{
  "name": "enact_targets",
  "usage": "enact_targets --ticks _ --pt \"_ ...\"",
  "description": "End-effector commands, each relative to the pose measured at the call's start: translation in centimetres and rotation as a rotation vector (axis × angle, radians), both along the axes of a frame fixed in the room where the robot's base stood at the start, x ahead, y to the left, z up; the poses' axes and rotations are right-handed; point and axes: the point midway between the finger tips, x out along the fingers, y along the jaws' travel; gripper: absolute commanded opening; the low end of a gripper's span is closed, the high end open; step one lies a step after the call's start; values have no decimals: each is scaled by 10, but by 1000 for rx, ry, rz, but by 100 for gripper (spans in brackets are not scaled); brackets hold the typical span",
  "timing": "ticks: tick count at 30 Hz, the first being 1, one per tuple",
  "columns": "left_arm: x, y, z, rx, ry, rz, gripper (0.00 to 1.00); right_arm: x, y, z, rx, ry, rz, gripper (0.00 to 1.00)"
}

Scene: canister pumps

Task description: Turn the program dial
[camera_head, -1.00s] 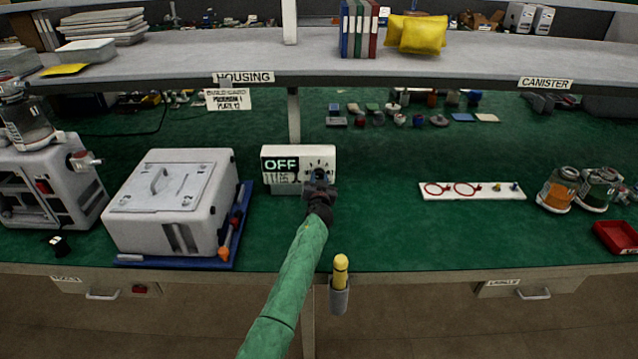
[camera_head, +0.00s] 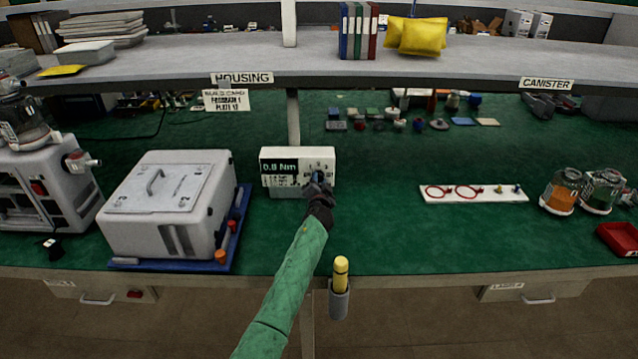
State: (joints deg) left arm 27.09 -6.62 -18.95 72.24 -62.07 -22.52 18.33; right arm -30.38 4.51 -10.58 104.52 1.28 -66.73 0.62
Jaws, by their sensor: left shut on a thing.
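The program dial is on the right half of the front of a white control box (camera_head: 284,187) standing on the green bench. The box's display (camera_head: 280,167) reads "0.8 Nm", with smaller lines of text below it. My left gripper (camera_head: 317,180) is at the right part of the box front, shut on the dial. The gripper hides the dial almost fully; only some marks around it show above the fingers. A build card (camera_head: 226,100) hanging under the shelf reads "Program 1", as far as I can make out. My right gripper is not in view.
A white housing (camera_head: 168,205) on a blue tray stands left of the box. A white board (camera_head: 474,193) with red rings lies to the right, near jars (camera_head: 562,190). A yellow-topped tool (camera_head: 340,275) sits in a holder at the front edge. Green bench between is clear.

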Motion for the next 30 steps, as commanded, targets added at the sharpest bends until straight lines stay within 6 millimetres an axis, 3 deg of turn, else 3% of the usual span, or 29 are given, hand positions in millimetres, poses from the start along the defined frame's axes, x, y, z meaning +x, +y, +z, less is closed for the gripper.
enact_targets --ticks 10,11,13,14,23,30 --pt "0 0 0 2 -1 -1 7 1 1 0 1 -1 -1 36" --pt "0 0 0 2 -1 -1 35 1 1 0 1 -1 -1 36" --pt "0 0 0 2 -1 -1 49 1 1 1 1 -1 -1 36" --pt "0 0 0 2 -1 -1 51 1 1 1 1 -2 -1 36" --pt "-2 0 0 2 0 0 51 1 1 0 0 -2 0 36" --pt "-26 0 -3 0 0 0 51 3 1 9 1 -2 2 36"
